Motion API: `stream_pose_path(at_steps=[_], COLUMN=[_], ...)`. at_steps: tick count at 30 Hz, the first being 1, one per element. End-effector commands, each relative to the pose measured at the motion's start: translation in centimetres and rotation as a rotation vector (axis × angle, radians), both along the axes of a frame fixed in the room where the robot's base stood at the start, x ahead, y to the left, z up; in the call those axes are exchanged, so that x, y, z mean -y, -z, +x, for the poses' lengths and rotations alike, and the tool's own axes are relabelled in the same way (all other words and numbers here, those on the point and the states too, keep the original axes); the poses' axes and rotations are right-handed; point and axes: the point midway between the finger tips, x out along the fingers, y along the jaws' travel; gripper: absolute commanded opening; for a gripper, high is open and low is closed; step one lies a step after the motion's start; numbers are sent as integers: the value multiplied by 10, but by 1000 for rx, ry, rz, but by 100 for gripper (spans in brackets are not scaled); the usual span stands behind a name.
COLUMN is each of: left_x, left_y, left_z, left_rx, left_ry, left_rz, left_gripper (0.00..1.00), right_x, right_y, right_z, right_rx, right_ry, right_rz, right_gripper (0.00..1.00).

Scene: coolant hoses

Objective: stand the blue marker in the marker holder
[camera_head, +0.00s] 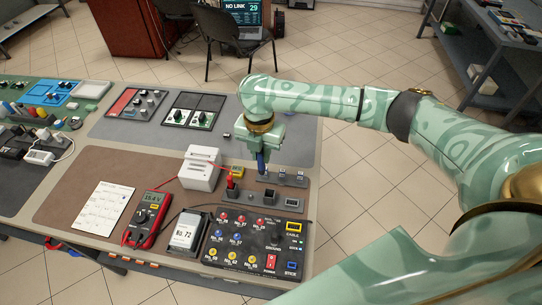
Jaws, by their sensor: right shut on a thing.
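My right gripper (262,150) points down over the brown mat, shut on the blue marker (261,164). The marker hangs upright below the fingers, its upper part hidden between them. Its lower end is at the left part of a low dark grey holder (291,181) with several small openings, which looks like the marker holder. I cannot tell whether the tip is inside an opening or just in front of or above it. My left gripper is not in view.
Left of the holder stand a red plug-like piece (232,184) and a white box (202,168). In front are a black control panel (255,242), a red multimeter (148,220) and a small box (187,231). A white sheet (103,207) lies left.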

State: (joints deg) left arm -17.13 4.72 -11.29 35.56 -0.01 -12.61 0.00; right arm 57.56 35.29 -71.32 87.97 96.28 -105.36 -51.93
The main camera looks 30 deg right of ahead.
Motion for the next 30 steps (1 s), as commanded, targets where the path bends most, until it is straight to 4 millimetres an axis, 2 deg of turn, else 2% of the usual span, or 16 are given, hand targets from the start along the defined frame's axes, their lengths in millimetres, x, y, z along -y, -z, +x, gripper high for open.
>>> stream_pose_path(at_steps=[1, 6, 12, 20, 30], left_x=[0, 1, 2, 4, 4], left_y=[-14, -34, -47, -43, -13], left_z=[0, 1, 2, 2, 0], left_rx=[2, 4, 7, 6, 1], left_ry=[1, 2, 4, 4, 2], left_rz=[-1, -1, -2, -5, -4], left_gripper=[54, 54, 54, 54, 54], right_x=[1, 8, 15, 17, 17], right_y=[0, 21, 39, 51, 78], right_z=[-2, -7, -14, -17, -17], right_rx=[-4, -2, -1, 2, 0], right_ry=[-118, -529, -840, -943, -942], right_rz=[1, 2, 1, 1, 1], right_gripper=[4, 4, 4, 4, 4])
